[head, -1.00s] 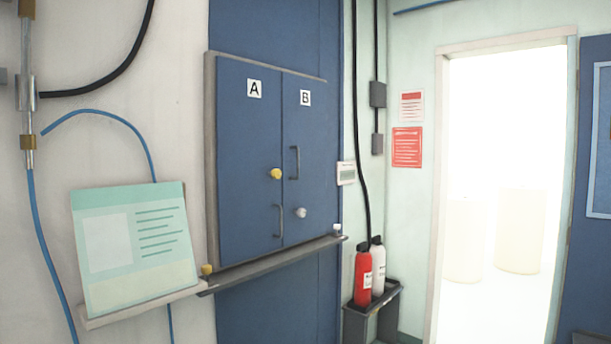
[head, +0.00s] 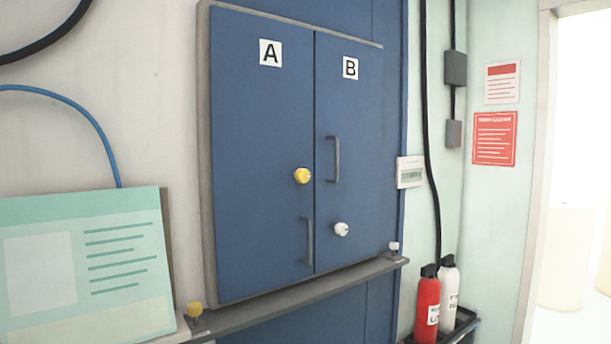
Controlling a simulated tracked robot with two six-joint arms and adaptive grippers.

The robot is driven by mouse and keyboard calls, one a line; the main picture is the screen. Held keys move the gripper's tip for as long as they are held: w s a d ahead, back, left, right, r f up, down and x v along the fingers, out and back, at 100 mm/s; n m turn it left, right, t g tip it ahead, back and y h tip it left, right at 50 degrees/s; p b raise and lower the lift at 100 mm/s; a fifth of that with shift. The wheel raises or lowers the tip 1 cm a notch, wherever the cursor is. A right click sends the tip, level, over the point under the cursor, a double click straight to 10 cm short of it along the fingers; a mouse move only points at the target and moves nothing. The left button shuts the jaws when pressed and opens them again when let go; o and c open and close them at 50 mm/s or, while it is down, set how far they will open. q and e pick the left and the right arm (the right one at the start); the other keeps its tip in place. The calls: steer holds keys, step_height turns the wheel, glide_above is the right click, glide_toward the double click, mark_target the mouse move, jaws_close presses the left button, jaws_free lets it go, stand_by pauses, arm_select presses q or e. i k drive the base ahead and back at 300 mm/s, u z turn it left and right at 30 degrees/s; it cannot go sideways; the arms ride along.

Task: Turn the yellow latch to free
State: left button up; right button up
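The yellow latch (head: 302,176) is a round knob on blue door A (head: 262,120), near the seam with door B (head: 357,150). A white knob (head: 341,229) sits lower on door B. Both doors look shut. Door A has a dark vertical handle (head: 308,241) low by the seam, and door B has one (head: 333,159) higher up. A smaller yellow knob (head: 195,310) stands at the left end of the ledge under the doors. Neither of my grippers shows in the head view.
A grey ledge (head: 290,298) juts out under the doors, with a small white knob (head: 394,247) at its right end. A green-and-white board (head: 85,265) leans at lower left. Red (head: 427,305) and white (head: 448,290) extinguishers stand at lower right, near a bright doorway.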

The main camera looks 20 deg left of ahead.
mark_target(302, 174)
steer(key=u, duration=0.45)
steer(key=i, duration=1.05)
steer(key=u, duration=0.75)
steer(key=k, duration=0.7)
steer(key=u, duration=0.2)
steer(key=i, duration=0.8)
steer(key=z, duration=0.1)
